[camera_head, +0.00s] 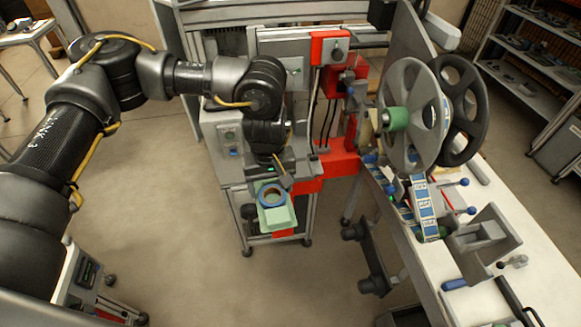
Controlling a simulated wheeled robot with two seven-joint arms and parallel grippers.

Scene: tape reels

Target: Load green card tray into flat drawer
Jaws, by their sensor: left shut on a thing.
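The light green card tray (279,218) is in the middle of the head view, in front of the grey machine. A blue ring (265,203) with a tan inside lies at its far end. My left arm reaches in from the left, and my left gripper (281,181) points down at the far end of the tray, shut on it. The gripper's fingers are small here and partly hidden. I cannot clearly make out the flat drawer; the grey and red machine front (307,186) lies right behind the tray. My right gripper is not in view.
A grey reel (413,112) and a dark reel (465,108) stand right of the machine. A white bench (535,255) with blue-handled fixtures runs along the right. Dark fittings (372,265) stick out below its left edge. Open floor (190,270) lies left of the machine.

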